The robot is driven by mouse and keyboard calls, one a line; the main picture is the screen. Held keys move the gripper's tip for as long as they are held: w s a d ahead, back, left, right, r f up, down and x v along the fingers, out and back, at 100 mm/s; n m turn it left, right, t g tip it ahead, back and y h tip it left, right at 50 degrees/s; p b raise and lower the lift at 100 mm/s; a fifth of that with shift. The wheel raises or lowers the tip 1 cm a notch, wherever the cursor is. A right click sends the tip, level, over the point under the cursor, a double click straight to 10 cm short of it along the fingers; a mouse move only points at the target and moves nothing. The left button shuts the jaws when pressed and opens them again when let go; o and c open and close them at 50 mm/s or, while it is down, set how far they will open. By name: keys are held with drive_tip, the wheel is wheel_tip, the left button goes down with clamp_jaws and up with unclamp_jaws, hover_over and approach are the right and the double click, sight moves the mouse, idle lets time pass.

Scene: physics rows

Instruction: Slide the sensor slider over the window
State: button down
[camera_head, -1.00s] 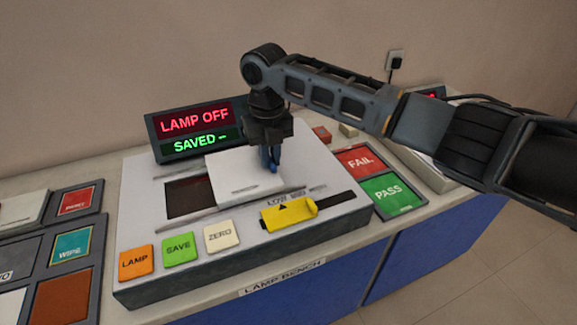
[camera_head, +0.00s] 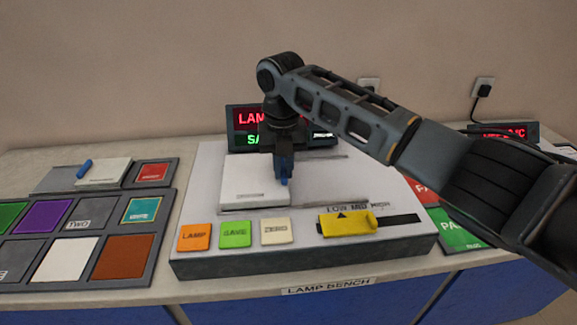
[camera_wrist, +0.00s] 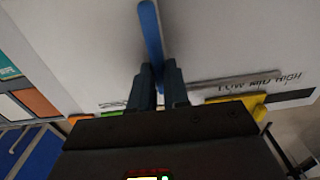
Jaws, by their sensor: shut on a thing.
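The sensor slider is a white flat plate (camera_head: 248,184) on top of the light-grey lamp bench unit (camera_head: 375,185), in the left part of its rail track. The dark window is not visible in the head view; the plate lies where it was. My gripper (camera_head: 284,172) is at the plate's right side, pointing down, shut on the slider's blue handle (camera_head: 284,182). In the wrist view the blue handle (camera_wrist: 151,35) stands between my fingers (camera_wrist: 159,78). My fingers hide part of the handle.
LAMP (camera_head: 194,237), SAVE (camera_head: 235,234) and ZERO (camera_head: 276,232) buttons and a yellow selector (camera_head: 348,224) sit along the unit's front. A display (camera_head: 245,118) stands behind, partly hidden by my arm. A panel of coloured tiles (camera_head: 120,257) is left.

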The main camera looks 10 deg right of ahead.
drive_tip(key=shift+a+r, duration=0.15)
drive_tip(key=shift+a, duration=0.15)
drive_tip(key=c, duration=1.1)
unclamp_jaws()
drive_tip(key=shift+r+b, duration=0.5)
drive_tip(key=shift+r, duration=3.35)
